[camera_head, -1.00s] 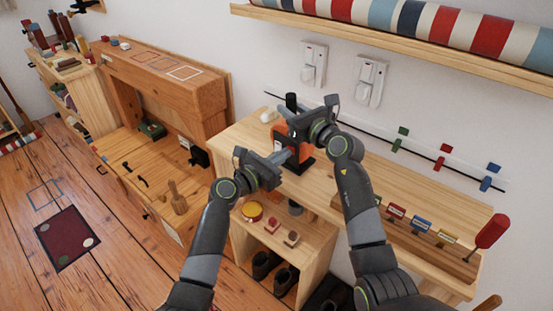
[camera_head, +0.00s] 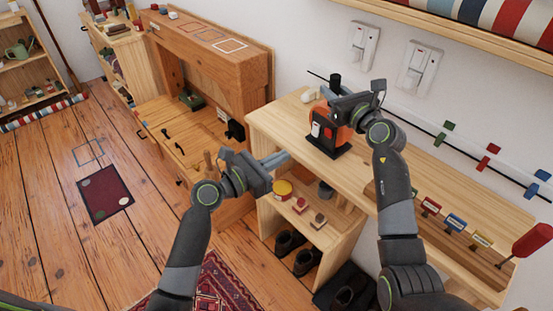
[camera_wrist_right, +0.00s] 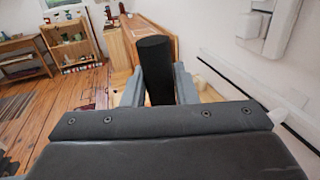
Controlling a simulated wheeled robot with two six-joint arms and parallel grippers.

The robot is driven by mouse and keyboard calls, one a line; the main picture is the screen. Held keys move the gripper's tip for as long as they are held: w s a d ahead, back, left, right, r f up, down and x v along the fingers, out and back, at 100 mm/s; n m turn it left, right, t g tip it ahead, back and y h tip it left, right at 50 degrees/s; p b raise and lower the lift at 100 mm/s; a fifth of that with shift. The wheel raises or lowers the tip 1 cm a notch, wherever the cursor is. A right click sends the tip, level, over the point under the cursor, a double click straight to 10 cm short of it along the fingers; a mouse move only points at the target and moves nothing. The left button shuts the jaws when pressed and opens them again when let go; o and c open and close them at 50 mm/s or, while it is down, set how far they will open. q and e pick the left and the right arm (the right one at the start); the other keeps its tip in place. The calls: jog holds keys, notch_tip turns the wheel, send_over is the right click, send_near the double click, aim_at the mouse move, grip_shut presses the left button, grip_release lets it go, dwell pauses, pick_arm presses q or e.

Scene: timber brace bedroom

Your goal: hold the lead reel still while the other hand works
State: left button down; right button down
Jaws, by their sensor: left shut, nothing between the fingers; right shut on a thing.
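The lead reel (camera_head: 343,137) is orange with a black stand and an upright black handle. It stands upright on the pale wooden bench top, partly hidden behind my right gripper. My right gripper (camera_head: 336,95) is shut on the black handle at the reel's top. In the right wrist view the handle (camera_wrist_right: 154,68) stands between the two grey fingers. My left gripper (camera_head: 288,158) is shut and empty, to the left of the reel and apart from it, near the bench's front edge.
The pale bench (camera_head: 285,115) has a lower shelf with a yellow-topped tin (camera_head: 282,188) and small blocks. Coloured tags and a red-handled tool (camera_head: 533,240) stand along its right part. Wall switches (camera_head: 419,68) are behind. A wooden desk (camera_head: 215,75) stands at left.

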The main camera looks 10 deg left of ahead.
jog(key=shift+f, duration=0.4)
jog(key=c, duration=1.1)
grip_release()
jog(key=shift+c, duration=0.2)
jog(key=shift+o, duration=0.3)
jog(key=shift+r, duration=0.15)
jog(key=shift+r, duration=0.1)
